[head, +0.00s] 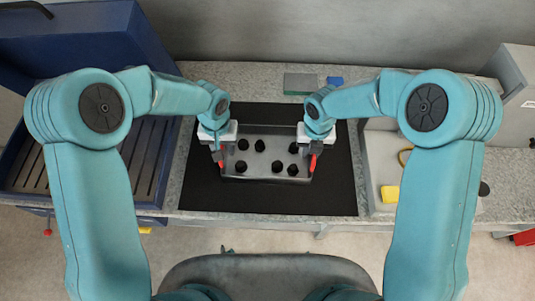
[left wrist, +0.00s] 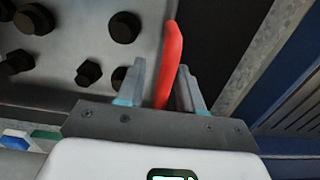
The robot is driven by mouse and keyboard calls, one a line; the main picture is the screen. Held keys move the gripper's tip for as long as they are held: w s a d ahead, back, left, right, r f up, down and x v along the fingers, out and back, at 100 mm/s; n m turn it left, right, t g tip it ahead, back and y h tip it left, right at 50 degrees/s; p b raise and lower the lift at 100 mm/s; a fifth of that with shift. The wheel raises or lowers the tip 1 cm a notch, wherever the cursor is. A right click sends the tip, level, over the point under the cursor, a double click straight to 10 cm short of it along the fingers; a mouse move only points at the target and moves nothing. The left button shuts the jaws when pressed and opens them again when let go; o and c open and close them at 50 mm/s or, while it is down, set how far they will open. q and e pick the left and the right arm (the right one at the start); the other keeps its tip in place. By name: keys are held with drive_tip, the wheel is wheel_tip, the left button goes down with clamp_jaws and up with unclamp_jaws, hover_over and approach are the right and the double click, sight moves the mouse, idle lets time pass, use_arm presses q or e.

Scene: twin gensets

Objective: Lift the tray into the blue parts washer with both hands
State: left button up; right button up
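The grey tray (head: 265,170) lies on a black mat (head: 335,190) on the bench, with several dark hex parts in it and a red handle at each end. My left gripper (head: 217,152) is at the tray's left handle (head: 221,163). In the left wrist view, my left gripper's fingers (left wrist: 160,88) stand open on both sides of the red handle (left wrist: 168,60), with a gap visible. My right gripper (head: 311,152) is at the right handle (head: 312,163); its fingers are too small to judge. The blue parts washer (head: 172,195), left of the mat, has a slatted floor.
The washer's raised blue lid (head: 90,45) stands at the back left. A grey-green block (head: 300,83) and a blue block (head: 336,81) lie behind the mat. A yellow object (head: 390,194) lies in a pale bin to the right. A grey wall closes the back.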

use_arm(q)
drive_tip(key=shift+s, duration=0.1)
use_arm(e)
drive_tip(key=shift+s+r, duration=0.1)
use_arm(q)
drive_tip(key=c, duration=0.4)
use_arm(e)
drive_tip(key=c, duration=0.4)
use_arm(q)
clamp_jaws()
use_arm(e)
clamp_jaws()
use_arm(q)
drive_tip(key=shift+r, duration=0.15)
use_arm(e)
drive_tip(key=shift+w, duration=0.2)
